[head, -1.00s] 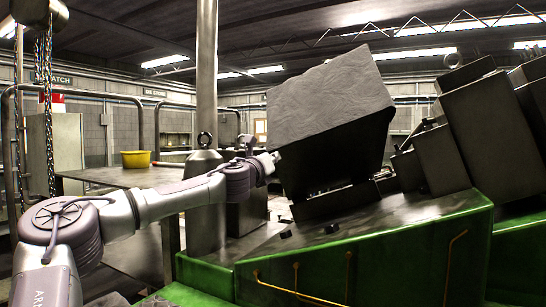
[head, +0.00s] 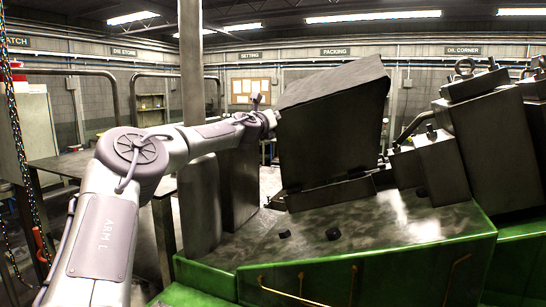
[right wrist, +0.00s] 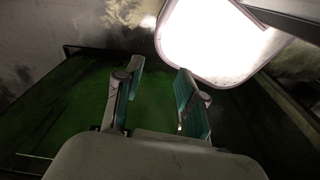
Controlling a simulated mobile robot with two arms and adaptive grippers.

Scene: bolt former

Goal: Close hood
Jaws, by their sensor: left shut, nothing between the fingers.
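The hood is a large dark grey metal box (head: 335,130), tilted above the steel top of the green machine (head: 400,240). A dark base strip (head: 330,192) lies under its lower edge. My left arm reaches in from the left, and its gripper (head: 272,121) is at the hood's upper left edge. The fingers are small here and look close against that edge; I cannot tell if they touch. In the right wrist view my right gripper (right wrist: 156,92) has its two fingers apart with nothing between them, above a green surface. The hood cannot be made out there.
Dark machine blocks (head: 485,140) stand to the right of the hood. A steel column (head: 192,100) rises to the left, near my left arm.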

